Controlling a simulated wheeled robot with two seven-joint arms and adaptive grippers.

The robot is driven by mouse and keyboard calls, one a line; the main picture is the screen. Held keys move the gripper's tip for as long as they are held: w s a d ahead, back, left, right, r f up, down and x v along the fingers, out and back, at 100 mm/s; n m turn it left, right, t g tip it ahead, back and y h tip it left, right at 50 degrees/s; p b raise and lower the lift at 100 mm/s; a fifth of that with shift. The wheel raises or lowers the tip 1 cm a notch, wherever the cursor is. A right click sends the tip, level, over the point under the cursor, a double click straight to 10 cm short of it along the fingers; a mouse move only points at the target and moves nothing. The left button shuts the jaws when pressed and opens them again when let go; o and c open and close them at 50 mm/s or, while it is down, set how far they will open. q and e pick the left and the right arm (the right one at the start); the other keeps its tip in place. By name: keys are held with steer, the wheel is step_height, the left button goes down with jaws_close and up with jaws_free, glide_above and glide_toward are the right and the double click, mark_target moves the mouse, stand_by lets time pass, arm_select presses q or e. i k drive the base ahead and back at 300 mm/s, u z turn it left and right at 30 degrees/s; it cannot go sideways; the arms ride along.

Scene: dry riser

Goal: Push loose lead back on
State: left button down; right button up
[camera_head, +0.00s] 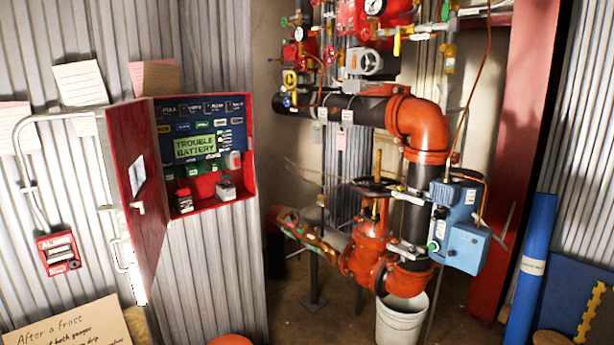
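A red alarm cabinet (250,150) hangs on the corrugated wall at the left. Its door (145,190) stands open, swung out to the left. Inside, a green display (195,145) reads "TROUBLE BATTERY". Two small battery-like blocks sit low in the cabinet: a dark one (184,203) at the left and a grey-topped one (226,190) at the right. A lead is too small to make out, and I cannot tell which terminal is loose. Neither of my grippers shows in this view.
A red alarm pull box (58,252) and a grey conduit (22,150) are left of the door. Red valves and orange pipework (420,130) fill the middle, with a blue box (462,235) and white bucket (401,320). A cardboard sign (75,325) stands lower left.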

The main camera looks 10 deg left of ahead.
mark_target(228, 175)
steer(key=z, duration=0.6)
steer(key=i, duration=0.5)
steer(key=u, duration=0.45)
steer(key=i, duration=1.95)
steer(key=u, duration=0.7)
